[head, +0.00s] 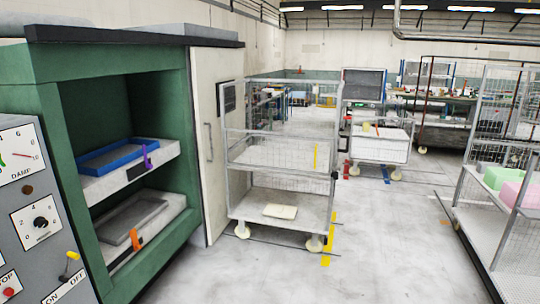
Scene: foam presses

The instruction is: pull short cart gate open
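A grey wire-mesh cart (279,205) on casters stands in the middle, beside the green press. It has a middle shelf (275,156) and a lower deck with a cream slab (280,211) on it. Its front side looks uncovered. A small dark fitting (334,176) sits on its right post. A lower white cart (381,151) on casters stands farther back to the right. I cannot tell which cart is the short one, or which panel is its gate. Neither of my grippers is in view.
The green press (62,158) with a blue tray (110,156) and a grey control panel (32,205) fills the left. A cage cart (497,237) with green (497,177) and pink foam blocks stands right. Floor (400,245) between is clear.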

